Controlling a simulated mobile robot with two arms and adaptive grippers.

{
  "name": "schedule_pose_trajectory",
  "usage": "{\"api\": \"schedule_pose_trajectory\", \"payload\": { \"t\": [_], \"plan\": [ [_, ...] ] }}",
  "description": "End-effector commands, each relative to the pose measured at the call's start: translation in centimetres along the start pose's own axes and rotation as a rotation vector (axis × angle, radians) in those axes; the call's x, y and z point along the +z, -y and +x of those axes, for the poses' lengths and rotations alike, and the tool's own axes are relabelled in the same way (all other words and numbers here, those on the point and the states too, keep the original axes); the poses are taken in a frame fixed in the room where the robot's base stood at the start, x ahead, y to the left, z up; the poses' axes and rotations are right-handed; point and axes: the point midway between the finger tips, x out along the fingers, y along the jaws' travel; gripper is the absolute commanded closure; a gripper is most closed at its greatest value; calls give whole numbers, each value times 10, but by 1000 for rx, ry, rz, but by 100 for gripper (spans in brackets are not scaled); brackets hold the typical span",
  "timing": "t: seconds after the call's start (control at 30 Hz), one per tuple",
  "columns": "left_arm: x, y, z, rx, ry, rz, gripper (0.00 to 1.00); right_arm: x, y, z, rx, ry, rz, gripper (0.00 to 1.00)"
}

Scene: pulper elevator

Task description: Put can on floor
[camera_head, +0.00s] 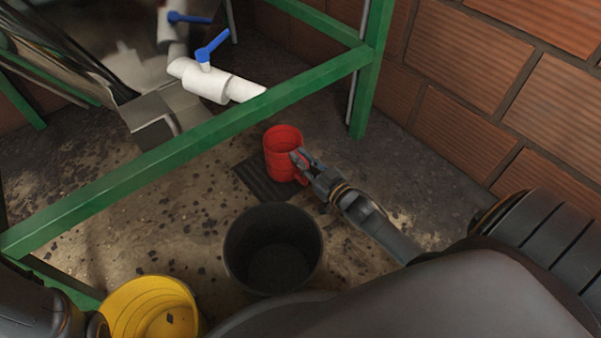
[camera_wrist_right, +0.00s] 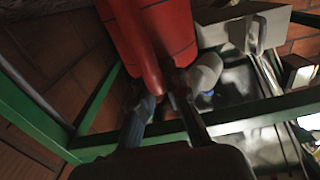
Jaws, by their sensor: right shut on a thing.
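The red can (camera_head: 283,152) is upright and open at the top, with a handle on its right side. In the head view it appears over a dark grate on the floor (camera_head: 205,190); I cannot tell whether it touches down. My right gripper (camera_head: 304,160) is shut on its handle. In the right wrist view the can (camera_wrist_right: 178,30) fills the top middle, with the handle between the fingers of my right gripper (camera_wrist_right: 158,92). My left gripper is not in view; only part of a dark arm shows at the lower left of the head view.
A black bucket (camera_head: 233,250) stands just in front of the can, and a yellow bucket (camera_head: 120,310) at the lower left. A green frame bar (camera_head: 190,132) crosses behind the can. White pipes (camera_head: 207,84) with blue valve handles lie beyond. A brick wall (camera_head: 470,75) is at right.

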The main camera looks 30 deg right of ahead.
Motion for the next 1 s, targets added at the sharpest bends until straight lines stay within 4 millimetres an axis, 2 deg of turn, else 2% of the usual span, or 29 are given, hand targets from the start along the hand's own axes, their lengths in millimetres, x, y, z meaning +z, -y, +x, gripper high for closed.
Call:
{"api": "schedule_pose_trajectory", "payload": {
  "t": [0.27, 0.43, 0.87, 0.9, 0.97, 1.0],
  "plan": [
    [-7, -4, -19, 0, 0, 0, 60, 18, -6, 12, -1, -3, -1, 100],
    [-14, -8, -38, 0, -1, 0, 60, 46, -6, 12, 0, -1, 1, 100],
    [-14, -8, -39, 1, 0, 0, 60, 49, -6, 12, -1, -2, 1, 100],
    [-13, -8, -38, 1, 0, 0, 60, 49, -6, 12, 0, 0, 1, 78],
    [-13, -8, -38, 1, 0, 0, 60, 49, -6, 12, -1, 0, 1, 66],
    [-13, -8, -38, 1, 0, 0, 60, 49, -6, 12, 0, 0, 1, 63]
  ]
}}
